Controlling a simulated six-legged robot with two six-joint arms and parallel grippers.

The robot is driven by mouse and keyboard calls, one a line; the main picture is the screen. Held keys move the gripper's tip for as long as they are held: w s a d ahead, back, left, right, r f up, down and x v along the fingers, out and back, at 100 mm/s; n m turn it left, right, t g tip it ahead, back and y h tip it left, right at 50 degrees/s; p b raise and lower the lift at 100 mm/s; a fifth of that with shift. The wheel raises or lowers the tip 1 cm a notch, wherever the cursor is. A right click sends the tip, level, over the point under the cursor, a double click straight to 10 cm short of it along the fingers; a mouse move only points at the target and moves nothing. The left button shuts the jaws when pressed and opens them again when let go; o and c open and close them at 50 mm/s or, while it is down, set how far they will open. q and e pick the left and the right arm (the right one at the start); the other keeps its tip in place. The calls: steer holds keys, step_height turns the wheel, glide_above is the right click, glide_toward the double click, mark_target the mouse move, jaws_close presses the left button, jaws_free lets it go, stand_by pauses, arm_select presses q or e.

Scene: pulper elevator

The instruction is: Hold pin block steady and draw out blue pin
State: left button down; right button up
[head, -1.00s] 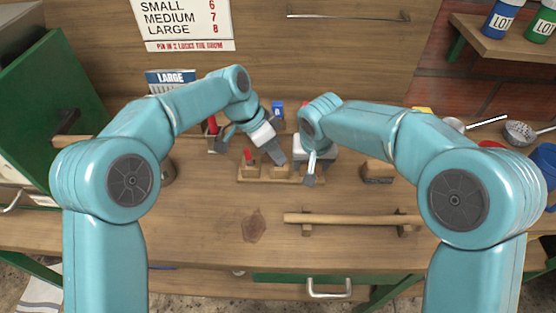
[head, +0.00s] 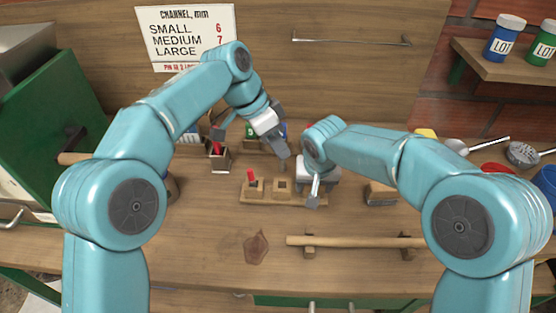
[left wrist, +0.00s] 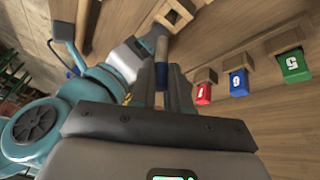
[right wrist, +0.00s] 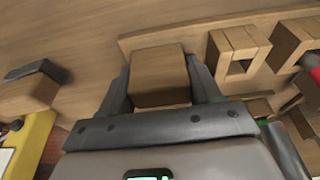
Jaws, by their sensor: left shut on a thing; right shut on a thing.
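The pin block (head: 268,196) is a wooden strip with several small blocks on the bench. A red pin (head: 251,177) stands in its left block, and the middle block shows a square opening. My left gripper (head: 283,152) is raised above the block. In the left wrist view it is shut on the blue pin (left wrist: 161,72), whose pale shaft points away from the camera towards a block. My right gripper (head: 314,195) is shut on a wooden block (right wrist: 158,72) at the strip's right end.
A wooden bar (head: 350,241) on two supports lies in front. A small holder with a red piece (head: 217,155) stands left of the pin block. Red (left wrist: 203,92), blue (left wrist: 239,82) and green (left wrist: 294,65) tags stand behind. A wooden block (head: 380,193) sits at right.

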stand_by(0.3)
steer(key=o, duration=1.2)
steer(key=v, duration=1.2)
steer(key=shift+r, duration=0.1)
